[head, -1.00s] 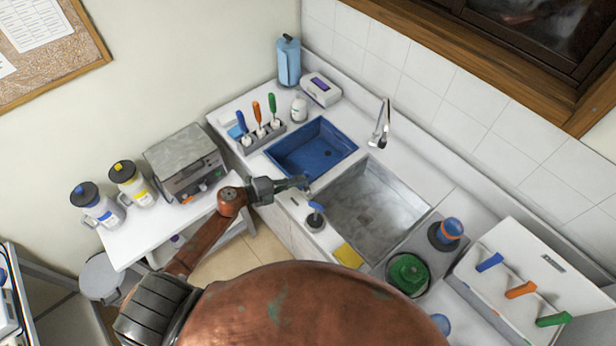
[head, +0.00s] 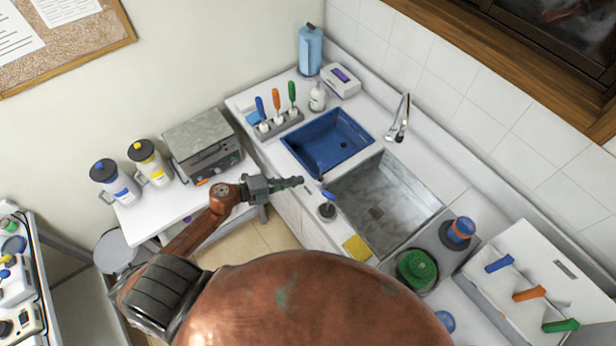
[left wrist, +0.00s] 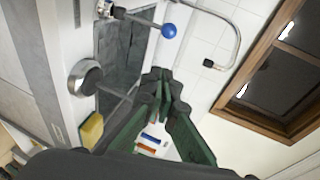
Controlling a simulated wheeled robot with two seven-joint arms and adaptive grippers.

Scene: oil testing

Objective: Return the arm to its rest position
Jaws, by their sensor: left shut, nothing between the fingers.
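My left gripper (head: 297,182) is shut and empty. In the head view it is near the front edge of the counter, close to the blue basin and the blue-handled tool. In the left wrist view its green fingers (left wrist: 165,90) meet at the tips, with nothing between them. The left arm comes in from the lower left. My right gripper is not in view.
A blue basin (head: 310,157) and a steel sink (head: 400,228) are set in the counter. A blue-handled tool in a dark round base (head: 327,212) and a yellow sponge (head: 357,248) are at the front edge. A grey box-shaped device (head: 200,137) stands on the side table. Floor is open below the arm.

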